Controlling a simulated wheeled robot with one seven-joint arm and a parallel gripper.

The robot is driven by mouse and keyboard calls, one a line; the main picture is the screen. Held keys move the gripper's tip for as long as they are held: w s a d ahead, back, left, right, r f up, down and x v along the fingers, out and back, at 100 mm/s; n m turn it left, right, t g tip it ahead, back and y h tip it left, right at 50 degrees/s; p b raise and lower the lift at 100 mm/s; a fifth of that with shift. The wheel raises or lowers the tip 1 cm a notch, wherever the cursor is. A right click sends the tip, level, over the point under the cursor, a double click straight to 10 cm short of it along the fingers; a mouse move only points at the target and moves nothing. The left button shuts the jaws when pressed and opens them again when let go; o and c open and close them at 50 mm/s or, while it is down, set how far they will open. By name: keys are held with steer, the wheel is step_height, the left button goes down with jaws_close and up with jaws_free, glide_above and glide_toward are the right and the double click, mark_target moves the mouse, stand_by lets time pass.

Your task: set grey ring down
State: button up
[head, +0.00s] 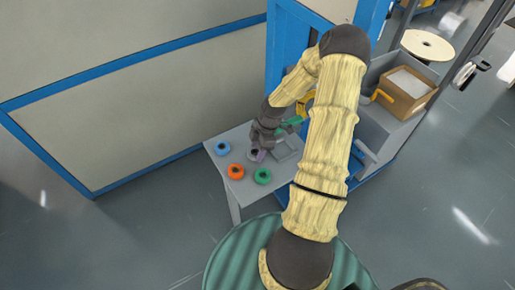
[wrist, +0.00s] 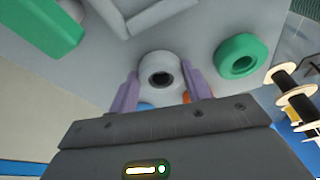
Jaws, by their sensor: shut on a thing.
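The grey ring (wrist: 160,70) sits between the two purple fingers of my gripper (wrist: 160,84) in the wrist view, its dark hole facing the camera. The fingers are shut on its sides. In the head view my gripper (head: 257,156) is over the small grey table (head: 239,136), with the ring partly hidden by it. I cannot tell whether the ring touches the tabletop.
A blue ring (head: 221,149), an orange ring (head: 236,171) and a green ring (head: 262,176) lie on the table near my gripper. A grey tray-like part (head: 287,150) is to the right. A cardboard box (head: 405,92) stands further right.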

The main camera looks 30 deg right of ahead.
steer(key=shift+f, duration=0.1)
steer(key=o, duration=1.1)
steer(key=shift+c, duration=0.2)
steer(key=v, duration=1.2)
steer(key=shift+b, duration=0.3)
